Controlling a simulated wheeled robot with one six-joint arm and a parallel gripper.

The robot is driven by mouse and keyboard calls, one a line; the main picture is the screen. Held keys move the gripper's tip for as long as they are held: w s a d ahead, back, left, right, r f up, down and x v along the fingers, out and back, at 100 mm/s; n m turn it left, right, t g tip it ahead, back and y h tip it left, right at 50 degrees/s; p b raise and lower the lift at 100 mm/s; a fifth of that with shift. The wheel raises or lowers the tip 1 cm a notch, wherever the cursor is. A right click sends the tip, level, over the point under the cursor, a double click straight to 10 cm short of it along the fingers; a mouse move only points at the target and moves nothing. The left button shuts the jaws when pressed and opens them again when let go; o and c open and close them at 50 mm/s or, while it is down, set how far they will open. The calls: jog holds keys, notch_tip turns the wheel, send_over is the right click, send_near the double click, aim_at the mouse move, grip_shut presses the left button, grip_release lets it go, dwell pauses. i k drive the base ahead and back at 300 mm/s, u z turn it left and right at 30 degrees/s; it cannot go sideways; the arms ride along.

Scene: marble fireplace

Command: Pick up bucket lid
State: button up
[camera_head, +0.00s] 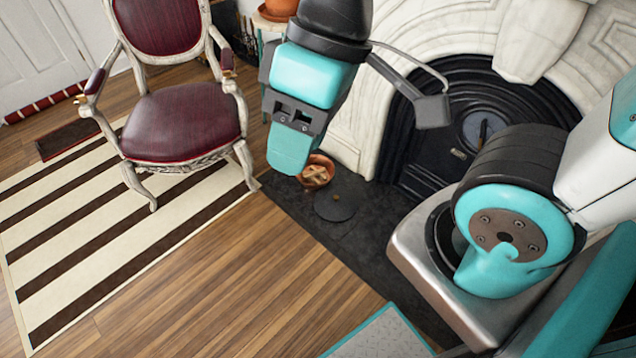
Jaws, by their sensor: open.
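The bucket lid, a dark round disc (336,201), appears to lie flat on the dark hearth slab, with a small knob near its middle. Just behind and left of it stands a small copper-coloured bucket (328,164), uncovered, with light pieces that look like wood inside. My gripper (290,150), teal and dark grey, hangs in the upper middle of the view. It is open, with nothing seen in it. In the picture its lower tip covers the bucket's left edge and lies above and left of the lid. Its real height and distance are hard to tell.
A black arched fireplace (480,100) with a pale marble surround (430,35) rises behind the hearth (370,225). A burgundy chair (185,120) stands left on a striped rug (100,230). A terracotta pot (280,8) is at the top. Wooden floor in front is clear.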

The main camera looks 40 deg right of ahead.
aim_at(334, 203)
jog(key=i, duration=1.7)
jog(key=u, duration=0.55)
jog(key=i, duration=0.95)
jog(key=z, duration=3.2)
